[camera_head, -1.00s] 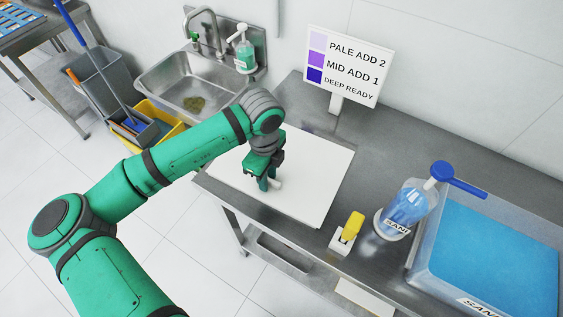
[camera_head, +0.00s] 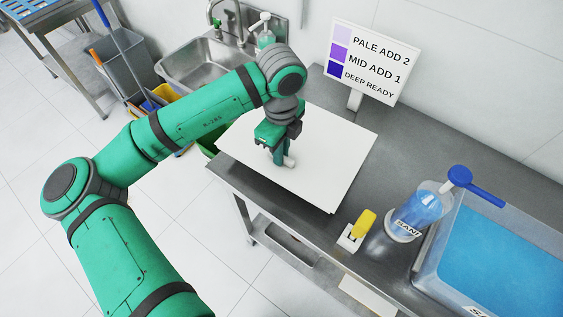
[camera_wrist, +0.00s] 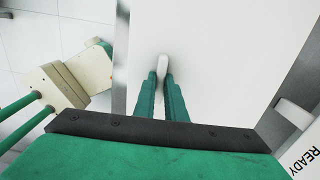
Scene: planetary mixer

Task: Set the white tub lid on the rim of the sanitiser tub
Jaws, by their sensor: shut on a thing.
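The white tub lid (camera_head: 335,150) is a flat white panel with a small upright handle (camera_head: 289,161). My gripper (camera_head: 279,160) is shut on that handle, which also shows between my fingertips in the wrist view (camera_wrist: 162,66). The lid is level or nearly so over the left end of the steel bench; I cannot tell how far it is lifted. The sanitiser tub (camera_head: 432,238) is translucent, open and full of blue liquid at the right. Its right and front parts are cut off by the frame. The lid is well to the left of the tub.
A colour sign (camera_head: 373,60) stands at the bench's back. The sink (camera_head: 205,65) is behind my arm.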

